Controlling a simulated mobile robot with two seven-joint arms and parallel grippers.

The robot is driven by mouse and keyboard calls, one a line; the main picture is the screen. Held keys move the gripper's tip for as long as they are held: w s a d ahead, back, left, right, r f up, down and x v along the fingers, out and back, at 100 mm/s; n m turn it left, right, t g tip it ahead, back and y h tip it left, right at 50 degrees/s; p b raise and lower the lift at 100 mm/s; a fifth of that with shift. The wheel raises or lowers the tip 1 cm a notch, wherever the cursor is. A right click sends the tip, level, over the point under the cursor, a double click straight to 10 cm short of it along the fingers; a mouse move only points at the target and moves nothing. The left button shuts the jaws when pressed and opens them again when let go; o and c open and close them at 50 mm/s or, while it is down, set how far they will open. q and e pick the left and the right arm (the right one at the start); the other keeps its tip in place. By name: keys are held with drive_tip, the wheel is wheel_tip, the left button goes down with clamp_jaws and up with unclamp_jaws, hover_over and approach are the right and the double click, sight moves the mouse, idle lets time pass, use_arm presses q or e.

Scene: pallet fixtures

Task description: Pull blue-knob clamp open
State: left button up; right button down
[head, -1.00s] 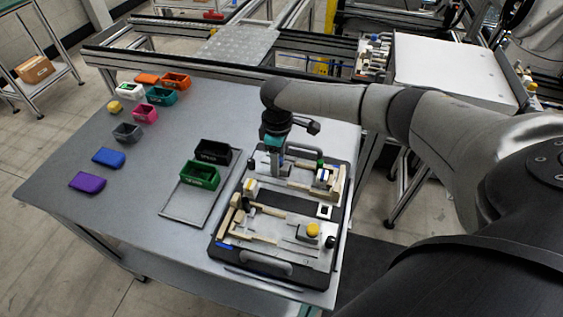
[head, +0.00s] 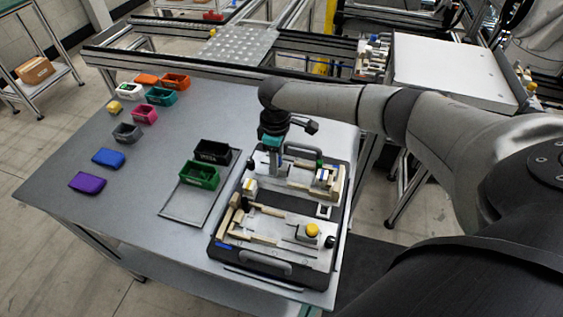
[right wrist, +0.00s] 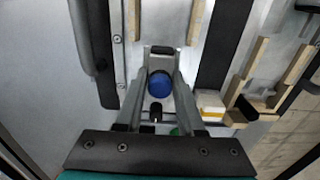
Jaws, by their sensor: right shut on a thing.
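The blue knob (right wrist: 160,84) of the clamp shows in the right wrist view, between the two grey fingers of my right gripper (right wrist: 160,76). The fingers are closed on it from both sides. In the head view my right gripper (head: 273,170) points down over the far part of the black-framed pallet fixture (head: 222,256), and it hides the blue knob there. The clamp's body is mostly hidden by the fingers. My left gripper is not in view.
A yellow knob (head: 312,229) and a green knob (head: 319,160) stand on the same fixture. A green bin (head: 200,175) and a black bin (head: 212,152) stand to its left. Several coloured bins and blocks lie farther left on the table (head: 95,225).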

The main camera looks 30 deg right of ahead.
drive_tip(key=shift+w+a+b, duration=0.35)
drive_tip(key=shift+w+a, duration=0.6)
drive_tip(key=shift+w, duration=0.1)
drive_tip(key=c, duration=0.7)
unclamp_jaws()
drive_tip(key=shift+s+d, duration=0.1)
drive_tip(key=shift+r, duration=0.1)
wheel_tip(320, 180, up, 8)
drive_tip(key=p, duration=0.8)
drive_tip(key=shift+p, duration=0.35)
